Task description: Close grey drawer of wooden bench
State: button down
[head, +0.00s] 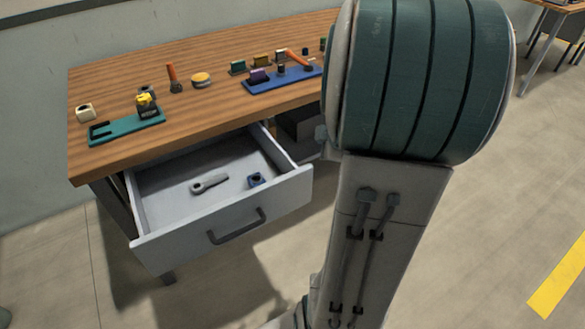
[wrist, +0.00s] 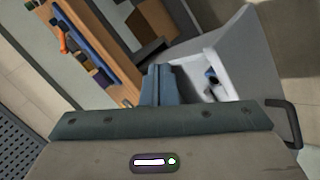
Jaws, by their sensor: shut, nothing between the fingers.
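The grey drawer (head: 180,250) of the wooden bench (head: 210,107) is pulled well out in the head view. Its dark bar handle (head: 238,227) is on the front panel. A grey wrench (head: 209,184) and a small blue part (head: 256,179) lie inside. In the wrist view the drawer (wrist: 250,48) is at the upper right, with its handle (wrist: 288,120) at the right edge. My gripper (wrist: 158,72) is shut and empty, its fingertips appearing left of the drawer's interior. I cannot tell whether they touch it. My arm hides the gripper in the head view.
The bench top carries a teal tray (head: 128,130), a blue tray (head: 284,78), a screwdriver (head: 173,78) and several small parts. A dark open compartment (head: 298,125) is right of the drawer. Bare floor lies in front, with a yellow line (head: 560,277) at right.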

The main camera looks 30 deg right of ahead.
jog(key=s+a+f+n+g+y+p, duration=0.1)
jog(key=s+f+n+g+y, duration=0.15)
jog(key=s, duration=0.25)
jog(key=s+a+f+n+g+y, duration=0.1)
jog(key=s+f+n+y, duration=0.2)
jog(key=s+y, duration=0.15)
jog(key=b, duration=0.4)
send_near(293, 193)
jog(key=x, duration=0.5)
jog(key=shift+s, duration=0.1)
